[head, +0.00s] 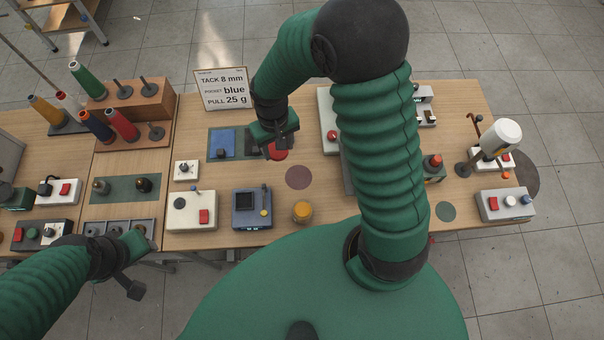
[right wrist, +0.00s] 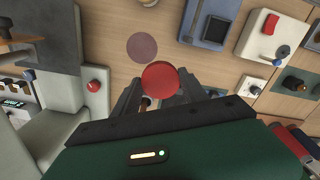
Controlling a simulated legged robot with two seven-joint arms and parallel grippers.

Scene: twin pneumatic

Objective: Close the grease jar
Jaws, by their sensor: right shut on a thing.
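The grease jar (head: 302,211), a small round pot with an amber top, stands near the front edge of the middle table. No lid shows on it. A red round lid (head: 279,153) is at my right gripper (head: 283,138), behind the jar and to its left. In the right wrist view the red lid (right wrist: 160,78) sits between the fingertips of my right gripper (right wrist: 158,95), which is shut on it. The fingers partly hide what is under the lid. My left gripper (head: 135,268) hangs low at the left front; its finger gap is unclear.
A maroon round mark (head: 298,177) lies on bare table behind the jar. A blue-grey meter box (head: 251,208) stands close left of the jar. A white sign (head: 221,89) stands at the back. A white bottle on a stand (head: 501,137) is at the right.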

